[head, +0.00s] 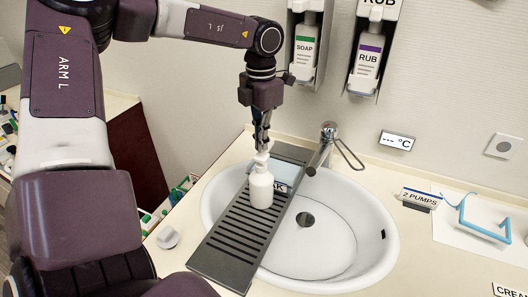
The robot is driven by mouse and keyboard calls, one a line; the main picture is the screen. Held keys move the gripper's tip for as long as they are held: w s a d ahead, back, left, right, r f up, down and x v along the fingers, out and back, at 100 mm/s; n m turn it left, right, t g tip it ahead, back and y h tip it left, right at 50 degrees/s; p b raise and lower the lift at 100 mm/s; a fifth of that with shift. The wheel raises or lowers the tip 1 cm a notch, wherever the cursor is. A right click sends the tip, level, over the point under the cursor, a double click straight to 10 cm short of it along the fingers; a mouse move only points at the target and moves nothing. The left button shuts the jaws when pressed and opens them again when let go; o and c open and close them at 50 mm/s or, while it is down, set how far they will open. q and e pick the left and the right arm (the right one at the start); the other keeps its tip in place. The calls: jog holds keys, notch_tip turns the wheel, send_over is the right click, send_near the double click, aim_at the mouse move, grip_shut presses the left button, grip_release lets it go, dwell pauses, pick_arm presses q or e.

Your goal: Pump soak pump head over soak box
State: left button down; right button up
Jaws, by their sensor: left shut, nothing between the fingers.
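A white pump bottle (261,191) stands upright on a dark slatted rack (236,236) laid across the left part of the sink. Its pump head (262,158) is at the top, directly under my left gripper (262,147). The left gripper points down, shut, with its fingertips at or just above the pump head; I cannot tell if they touch. Behind the bottle on the rack is a pale box (287,172) with a label ending in "AK", partly hidden by the bottle. My right gripper is not in view.
A white oval sink (366,213) with a tap (325,140) lies under and right of the rack. SOAP (305,50) and RUB (367,62) dispensers hang on the wall. A "2 PUMPS" sign (420,198) and a blue bent frame (484,222) are at the right. A white knob (167,237) sits left.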

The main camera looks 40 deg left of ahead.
aim_at(261, 155)
pick_arm(q)
jog(key=shift+f, duration=0.15)
jog(key=shift+f+b, duration=1.3)
jog(key=shift+b, duration=0.05)
jog(key=shift+r+p, duration=0.8)
jog(key=shift+r, duration=0.65)
jog(key=shift+f, duration=0.1)
jog(key=shift+f+b, duration=1.45)
jog(key=shift+r+p, duration=0.95)
jog(key=shift+r, duration=0.6)
